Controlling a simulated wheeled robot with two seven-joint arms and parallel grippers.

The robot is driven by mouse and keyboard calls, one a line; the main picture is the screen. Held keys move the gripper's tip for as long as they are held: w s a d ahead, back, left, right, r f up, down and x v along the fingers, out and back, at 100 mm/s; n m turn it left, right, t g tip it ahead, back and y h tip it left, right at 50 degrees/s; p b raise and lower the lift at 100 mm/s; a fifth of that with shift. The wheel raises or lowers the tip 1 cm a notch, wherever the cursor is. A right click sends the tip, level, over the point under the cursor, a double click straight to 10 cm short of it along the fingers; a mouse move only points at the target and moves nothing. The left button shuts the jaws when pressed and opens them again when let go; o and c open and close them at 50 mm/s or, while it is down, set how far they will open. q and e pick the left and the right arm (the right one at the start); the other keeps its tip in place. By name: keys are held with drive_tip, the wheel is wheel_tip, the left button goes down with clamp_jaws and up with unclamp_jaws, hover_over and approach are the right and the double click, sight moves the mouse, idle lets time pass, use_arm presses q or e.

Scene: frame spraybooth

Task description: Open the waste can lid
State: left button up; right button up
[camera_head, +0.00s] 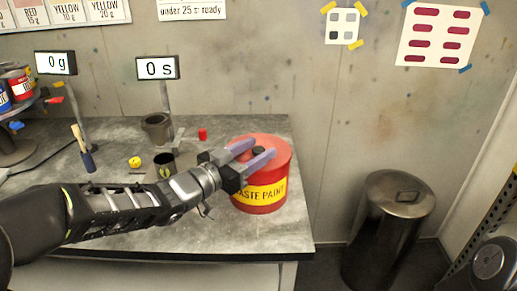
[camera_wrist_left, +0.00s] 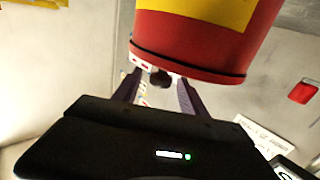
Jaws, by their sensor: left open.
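The red waste can (camera_head: 262,194) with a yellow "WASTE PAINT" band stands upright near the right end of the grey bench. Its red lid (camera_head: 277,143) is on, with a black knob (camera_head: 258,151) on top. My left gripper (camera_head: 262,149) reaches in from the left over the lid. Its fingers are open, one on either side of the knob. In the left wrist view the can (camera_wrist_left: 205,35) appears upside down, with the knob (camera_wrist_left: 161,78) between the open fingers of the left gripper (camera_wrist_left: 158,80). Contact with the knob cannot be told. My right gripper is not in view.
On the bench (camera_head: 220,235), a dark cup (camera_head: 164,165), a grey pot (camera_head: 157,127), a small yellow item (camera_head: 135,162) and a small red item (camera_head: 203,134) lie left of the can. A metal floor bin (camera_head: 395,220) stands to the right, below bench height.

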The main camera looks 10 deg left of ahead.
use_arm(q)
drive_tip(key=shift+w+d, duration=0.25)
drive_tip(key=shift+w, duration=0.1)
drive_tip(key=shift+c, duration=0.3)
clamp_jaws()
idle(1.0)
